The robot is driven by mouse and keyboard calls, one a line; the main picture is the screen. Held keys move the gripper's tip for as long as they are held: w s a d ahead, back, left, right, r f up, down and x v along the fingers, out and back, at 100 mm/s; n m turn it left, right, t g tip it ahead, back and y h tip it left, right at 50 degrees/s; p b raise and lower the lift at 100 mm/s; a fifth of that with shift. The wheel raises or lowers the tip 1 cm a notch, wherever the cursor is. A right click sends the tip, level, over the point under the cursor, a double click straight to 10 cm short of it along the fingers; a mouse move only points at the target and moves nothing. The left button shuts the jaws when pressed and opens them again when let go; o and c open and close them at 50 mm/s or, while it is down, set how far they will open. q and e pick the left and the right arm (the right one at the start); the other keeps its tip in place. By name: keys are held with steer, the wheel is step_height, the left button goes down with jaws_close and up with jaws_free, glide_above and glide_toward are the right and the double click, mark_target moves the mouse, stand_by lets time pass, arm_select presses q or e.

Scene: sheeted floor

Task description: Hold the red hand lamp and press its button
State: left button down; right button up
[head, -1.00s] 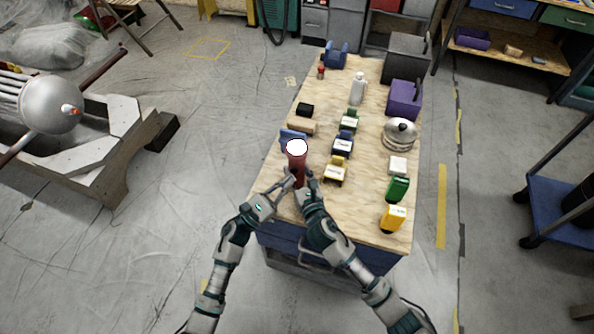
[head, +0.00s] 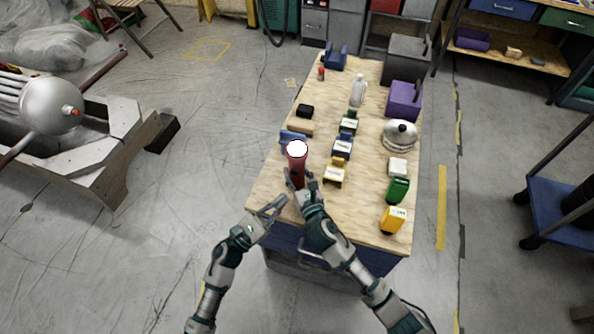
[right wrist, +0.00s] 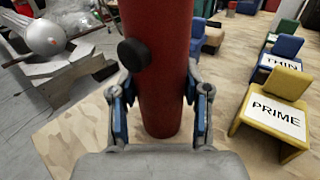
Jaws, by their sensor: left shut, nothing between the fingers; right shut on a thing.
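The red hand lamp (head: 297,167) stands about upright over the near left part of the table, its round end bright white in the head view. In the right wrist view the lamp's red body (right wrist: 162,80) runs up between the fingers, with a round black button (right wrist: 134,54) on its left side. My right gripper (head: 302,184) is shut on the lamp; its fingers also show in the right wrist view (right wrist: 160,105). My left gripper (head: 277,207) is shut and empty, apart from the lamp, near the table's front left edge.
On the wooden table (head: 272,183), small yellow (head: 335,172), blue (head: 343,145) and green (head: 349,122) chair-like holders stand right of the lamp. A blue one (head: 291,137) is just behind it. A yellow object (head: 393,220), a green one (head: 398,190) and a lidded pot (head: 400,134) line the right side.

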steer(key=o, duration=1.3)
steer(key=shift+o, duration=0.2)
